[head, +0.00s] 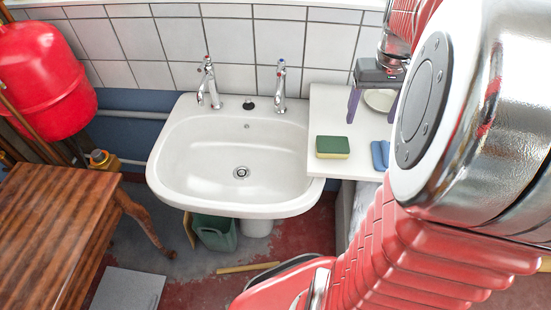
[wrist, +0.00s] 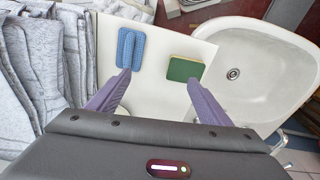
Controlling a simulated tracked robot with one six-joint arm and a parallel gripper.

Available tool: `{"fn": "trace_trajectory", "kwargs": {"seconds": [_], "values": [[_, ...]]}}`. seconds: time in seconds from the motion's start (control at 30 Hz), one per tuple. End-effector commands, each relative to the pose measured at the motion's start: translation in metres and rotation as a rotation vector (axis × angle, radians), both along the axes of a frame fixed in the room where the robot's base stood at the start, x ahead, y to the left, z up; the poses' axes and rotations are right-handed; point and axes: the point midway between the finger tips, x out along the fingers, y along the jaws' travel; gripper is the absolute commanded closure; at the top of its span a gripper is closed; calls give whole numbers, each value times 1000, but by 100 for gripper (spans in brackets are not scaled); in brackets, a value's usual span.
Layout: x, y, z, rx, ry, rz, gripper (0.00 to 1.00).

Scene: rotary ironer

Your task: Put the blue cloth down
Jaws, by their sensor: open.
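The blue cloth (head: 380,154) lies folded on the white counter (head: 328,103) to the right of the sink, partly hidden by my arm in the head view. The whole cloth (wrist: 131,48) shows in the wrist view, flat on the counter beside the green and yellow sponge (wrist: 184,68). My gripper (head: 372,118) is open and empty above the counter's back part, over a pale dish (head: 381,100). In the wrist view, the left fingertip of my gripper (wrist: 159,77) appears close to the cloth's near edge; I cannot tell the height between them.
The white sink (head: 240,170) with two taps adjoins the counter. Grey folded fabric (wrist: 35,70) lies beside the counter in the wrist view. A wooden table (head: 60,225) and a red tank (head: 45,80) stand at the left. Counter room shows around the sponge.

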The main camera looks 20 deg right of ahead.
Motion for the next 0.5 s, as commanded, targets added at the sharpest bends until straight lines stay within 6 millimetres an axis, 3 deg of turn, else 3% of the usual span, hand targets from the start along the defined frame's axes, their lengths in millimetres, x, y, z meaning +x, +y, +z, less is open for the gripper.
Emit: {"fn": "trace_trajectory", "kwargs": {"seconds": [0.03, 0.27, 0.5], "values": [[4, 20, 6, -13, -17, 28, 27], [10, 98, 22, -56, -101, 130, 27], [-1, 173, 29, -79, -198, 236, 27]]}}
